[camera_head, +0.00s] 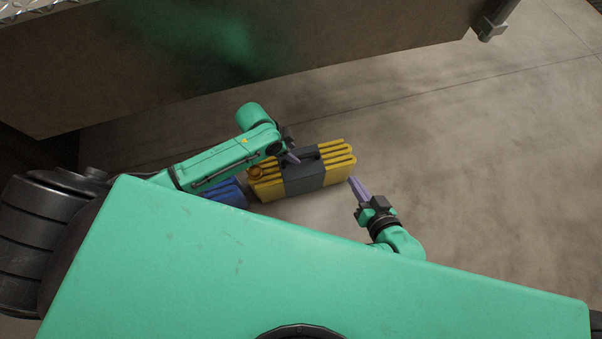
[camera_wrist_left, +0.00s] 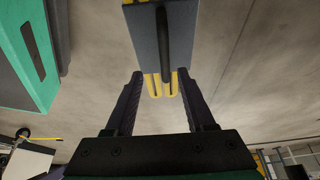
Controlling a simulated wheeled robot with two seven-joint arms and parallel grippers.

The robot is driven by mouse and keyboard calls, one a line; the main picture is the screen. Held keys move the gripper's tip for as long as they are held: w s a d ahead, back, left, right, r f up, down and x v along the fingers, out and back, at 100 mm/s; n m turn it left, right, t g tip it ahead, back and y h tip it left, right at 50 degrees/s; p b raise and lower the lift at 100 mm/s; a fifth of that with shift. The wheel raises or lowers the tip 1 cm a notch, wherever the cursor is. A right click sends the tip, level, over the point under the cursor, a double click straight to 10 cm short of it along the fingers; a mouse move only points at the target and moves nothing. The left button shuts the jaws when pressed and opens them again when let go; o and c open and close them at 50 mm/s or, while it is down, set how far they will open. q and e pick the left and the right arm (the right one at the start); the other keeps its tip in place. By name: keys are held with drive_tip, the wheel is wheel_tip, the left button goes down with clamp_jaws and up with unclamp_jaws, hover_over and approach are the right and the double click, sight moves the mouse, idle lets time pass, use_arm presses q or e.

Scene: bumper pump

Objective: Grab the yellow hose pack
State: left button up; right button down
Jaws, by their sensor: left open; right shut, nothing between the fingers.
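The yellow hose pack (camera_head: 335,172) lies on the floor in the head view, with yellow hose loops and a dark grey middle with a handle. In the left wrist view the hose pack (camera_wrist_left: 148,42) is past the fingertips, its grey middle and dark handle (camera_wrist_left: 166,48) facing the camera. My left gripper (camera_head: 291,153) is open and empty, close over the pack's handle side. My right gripper (camera_head: 357,187) is shut and empty, right of the pack.
A blue pack (camera_head: 233,195) lies just left of the yellow one, partly hidden by my left arm. A small orange round part (camera_head: 255,172) shows between them. A large brown panel (camera_head: 200,70) stands behind. The floor (camera_head: 480,170) to the right is clear.

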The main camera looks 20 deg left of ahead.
sight(300, 156)
use_arm(q)
drive_tip(key=b+x, duration=0.1)
drive_tip(key=x, duration=0.2)
drive_tip(key=shift+a, duration=0.1)
drive_tip(key=b+x, duration=0.4)
drive_tip(key=shift+w+a+f, duration=0.15)
drive_tip(key=shift+w+f, duration=0.1)
drive_tip(key=shift+w, duration=0.15)
drive_tip(key=shift+f, duration=0.15)
use_arm(e)
drive_tip(key=shift+m+t, duration=0.4)
drive_tip(key=shift+t, duration=0.4)
drive_tip(key=f, duration=0.6)
drive_tip(key=shift+a, duration=0.25)
use_arm(q)
clamp_jaws()
drive_tip(key=shift+w+r, duration=0.15)
drive_tip(key=shift+r, duration=0.1)
use_arm(e)
drive_tip(key=shift+r, duration=0.1)
